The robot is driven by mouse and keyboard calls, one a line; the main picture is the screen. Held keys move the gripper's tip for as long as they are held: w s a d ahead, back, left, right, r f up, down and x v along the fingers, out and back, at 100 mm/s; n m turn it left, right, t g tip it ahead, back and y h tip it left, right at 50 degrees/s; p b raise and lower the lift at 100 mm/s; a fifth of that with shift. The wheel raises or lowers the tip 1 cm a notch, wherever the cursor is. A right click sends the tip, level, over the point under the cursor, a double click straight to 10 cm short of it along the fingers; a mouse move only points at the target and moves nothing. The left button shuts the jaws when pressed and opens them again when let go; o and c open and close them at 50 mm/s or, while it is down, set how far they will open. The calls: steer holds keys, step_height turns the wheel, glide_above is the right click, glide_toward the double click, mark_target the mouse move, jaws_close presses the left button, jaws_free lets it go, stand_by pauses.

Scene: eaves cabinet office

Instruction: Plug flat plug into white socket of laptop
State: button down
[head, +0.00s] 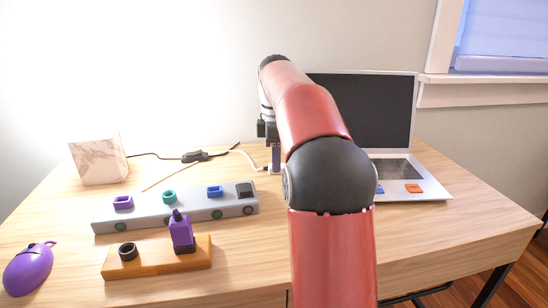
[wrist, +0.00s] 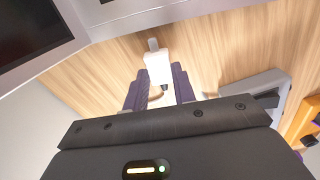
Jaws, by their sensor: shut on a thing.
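The laptop (head: 365,105) stands open at the right of the desk, its left part hidden behind my arm. An orange patch (head: 414,188) and a blue patch show on its front deck. My gripper (head: 276,158) is low over the desk, left of the laptop. In the wrist view my gripper (wrist: 160,78) is shut on a white plug (wrist: 156,66) with a flat grey tip (wrist: 152,44). The tip points toward the laptop's grey edge (wrist: 165,10), with bare wood between them. I cannot make out the white socket.
A grey strip (head: 175,207) with coloured sockets lies at left. In front is a wooden block (head: 150,262) bearing a purple plug (head: 181,232) and a black ring. A purple mouse (head: 28,268), marble block (head: 98,161) and black cable adapter (head: 196,156) are further out.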

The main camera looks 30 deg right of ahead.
steer(key=shift+s+d, duration=0.3)
steer(key=shift+d, duration=0.25)
steer(key=shift+s+d, duration=0.25)
steer(key=shift+d, duration=0.3)
steer(key=c, duration=1.1)
jaws_free()
steer(key=shift+o, duration=0.2)
